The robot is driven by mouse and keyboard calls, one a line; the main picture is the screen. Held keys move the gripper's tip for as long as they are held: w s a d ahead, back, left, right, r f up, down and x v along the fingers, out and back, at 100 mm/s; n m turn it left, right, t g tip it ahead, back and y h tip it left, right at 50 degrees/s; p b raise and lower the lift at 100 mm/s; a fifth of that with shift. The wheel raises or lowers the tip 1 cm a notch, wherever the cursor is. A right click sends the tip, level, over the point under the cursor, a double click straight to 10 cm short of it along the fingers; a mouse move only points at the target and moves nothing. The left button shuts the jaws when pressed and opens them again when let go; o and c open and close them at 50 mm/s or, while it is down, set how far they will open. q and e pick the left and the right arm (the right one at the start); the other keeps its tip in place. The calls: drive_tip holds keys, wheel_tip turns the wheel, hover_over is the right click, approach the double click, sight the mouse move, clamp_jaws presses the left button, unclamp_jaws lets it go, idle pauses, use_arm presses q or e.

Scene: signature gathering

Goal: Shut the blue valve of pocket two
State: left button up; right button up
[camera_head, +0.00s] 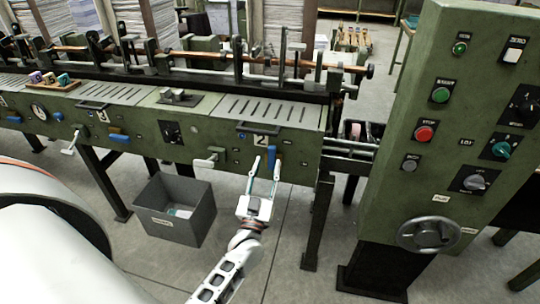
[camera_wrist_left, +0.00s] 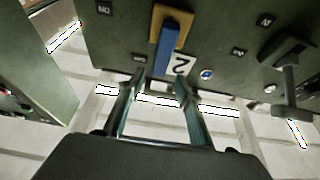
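The blue valve (camera_head: 271,154) of pocket two hangs as an upright blue handle on the green machine front, beside the white "2" label (camera_head: 260,140). In the left wrist view the blue handle (camera_wrist_left: 167,44) lies over a brass-coloured plate, next to the "2" label (camera_wrist_left: 180,65). My left gripper (camera_head: 265,166) is just below and in front of the handle, fingers apart with nothing between them. In the left wrist view the open fingers (camera_wrist_left: 160,88) point toward the panel. Whether a fingertip touches the handle is unclear. My right gripper is not in view.
A white-grey lever (camera_head: 207,161) sticks out left of the valve. Another blue handle (camera_head: 118,138) lies level farther left. A grey bin (camera_head: 176,209) stands on the floor below. The green control cabinet (camera_head: 455,130) with buttons and a handwheel stands at right.

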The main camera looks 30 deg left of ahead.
use_arm(q)
drive_tip(key=v, duration=0.6)
idle(0.4)
drive_tip(key=s+d+f+m+g+h, duration=0.4)
drive_tip(key=s+d+f+g, duration=0.1)
drive_tip(key=s+f, duration=0.4)
drive_tip(key=s+d+f+m+g+h, duration=0.3)
drive_tip(key=s+d+f+g, duration=0.3)
drive_tip(key=s+f, duration=0.3)
drive_tip(key=s+d+h, duration=0.1)
drive_tip(key=s, duration=0.2)
drive_tip(key=shift+d+f+m+h, duration=0.3)
drive_tip(key=shift+f+m+h, duration=0.1)
drive_tip(key=shift+s, duration=0.1)
idle(0.3)
